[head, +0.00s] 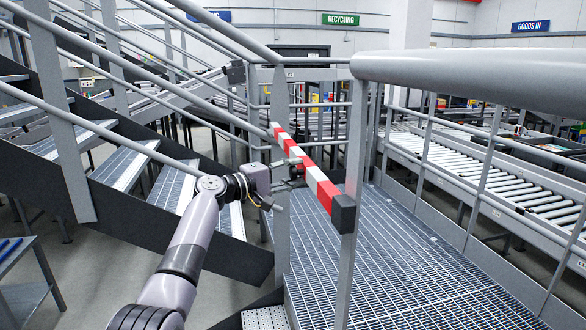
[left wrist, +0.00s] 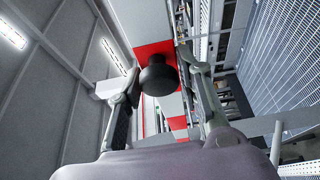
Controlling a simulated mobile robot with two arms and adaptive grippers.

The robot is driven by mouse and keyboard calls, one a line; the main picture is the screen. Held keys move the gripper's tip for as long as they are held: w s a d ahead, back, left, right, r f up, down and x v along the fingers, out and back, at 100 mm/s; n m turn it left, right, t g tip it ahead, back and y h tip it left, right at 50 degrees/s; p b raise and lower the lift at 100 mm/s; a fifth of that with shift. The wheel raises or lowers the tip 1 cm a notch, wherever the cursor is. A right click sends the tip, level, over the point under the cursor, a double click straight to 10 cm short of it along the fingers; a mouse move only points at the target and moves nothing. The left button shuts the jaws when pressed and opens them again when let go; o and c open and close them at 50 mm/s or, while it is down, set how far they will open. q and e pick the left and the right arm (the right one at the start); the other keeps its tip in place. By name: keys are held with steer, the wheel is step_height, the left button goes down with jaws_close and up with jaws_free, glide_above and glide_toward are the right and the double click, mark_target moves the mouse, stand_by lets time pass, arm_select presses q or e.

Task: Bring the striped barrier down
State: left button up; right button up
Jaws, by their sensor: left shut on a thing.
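The striped barrier (head: 318,183) is a red and white bar with a dark cap at its near end. It lies across the entry to the grated catwalk, its near end by a grey post and its far end by another post. My left gripper (head: 287,174) is at the left side of the bar, around its middle. In the left wrist view my left gripper (left wrist: 159,72) is shut on a round dark knob (left wrist: 158,77) that sits on a red stripe of the barrier (left wrist: 154,48). My right gripper is out of view.
A thick grey handrail (head: 470,75) crosses the upper right close by. Stairs (head: 120,165) with railings lie left. The grated catwalk floor (head: 390,265) beyond the bar is clear. A roller conveyor (head: 480,180) runs along the right behind railings.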

arm_select(q)
steer(key=shift+f, duration=0.3)
steer(key=o, duration=1)
steer(key=shift+o, duration=0.2)
steer(key=shift+r, duration=0.1)
steer(key=v, duration=1.2)
steer(key=shift+w, duration=0.1)
